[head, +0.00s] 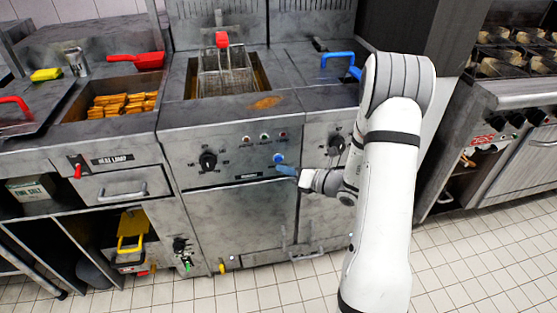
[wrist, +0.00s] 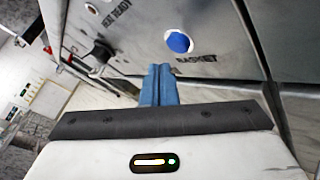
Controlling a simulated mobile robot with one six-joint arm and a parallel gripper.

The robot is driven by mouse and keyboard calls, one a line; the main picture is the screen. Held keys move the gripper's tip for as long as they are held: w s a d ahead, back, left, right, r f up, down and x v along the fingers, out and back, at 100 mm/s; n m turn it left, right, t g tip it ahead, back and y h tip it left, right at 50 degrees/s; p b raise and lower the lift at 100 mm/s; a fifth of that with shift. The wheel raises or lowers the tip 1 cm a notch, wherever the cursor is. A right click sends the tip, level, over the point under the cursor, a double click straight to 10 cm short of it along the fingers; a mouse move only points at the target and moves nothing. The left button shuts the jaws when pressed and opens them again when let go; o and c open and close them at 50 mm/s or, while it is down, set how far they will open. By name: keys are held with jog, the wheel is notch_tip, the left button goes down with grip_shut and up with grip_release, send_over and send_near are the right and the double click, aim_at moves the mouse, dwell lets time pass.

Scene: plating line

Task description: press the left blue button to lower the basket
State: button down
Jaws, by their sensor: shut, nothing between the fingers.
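The blue button (head: 278,158) is on the front panel of the left fryer. In the wrist view the blue button (wrist: 178,42) has a pale ring around it and the word BASKET beside it. My gripper (head: 283,170) has blue fingers and is just below and right of the button in the head view. In the wrist view the fingers (wrist: 160,72) are together, empty, and point at the panel below the button. I cannot tell whether they touch the panel. The wire basket (head: 224,82) with a red handle (head: 222,40) sits at the left fryer well.
A black knob (head: 208,160) and small indicator lights (head: 264,137) share the panel. A second fryer with a blue handle (head: 340,60) is behind my arm, which hides part of its panel. A heat-lamp tray of fried food (head: 122,104) is at left. Tiled floor (head: 450,250) is clear at right.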

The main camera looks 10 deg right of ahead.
jog(key=s, duration=0.4)
jog(key=shift+s, duration=0.3)
dwell(3.7)
jog(key=s+a+r+n+g+p, duration=0.45)
jog(key=s+r+n+g, duration=0.2)
jog(key=r+n, duration=0.2)
jog(key=s+a+r+n+g+p, duration=0.3)
jog(key=s+a+r+n+g, duration=0.2)
jog(key=s+r+n, duration=0.3)
jog(key=s+d+r+n+t+h+p, duration=0.1)
jog(key=s+d+r+n+h+p, duration=0.2)
jog(key=n, duration=0.6)
jog(key=s+d+r+n+t+h+p, duration=0.1)
jog(key=s+d+r+n+h+p, duration=0.2)
jog(key=r+n+h, duration=0.5)
jog(key=s+d+r+n, duration=0.1)
jog(key=d, duration=0.1)
jog(key=shift+s+d+h+p, duration=0.3)
jog(key=shift+s+p, duration=0.05)
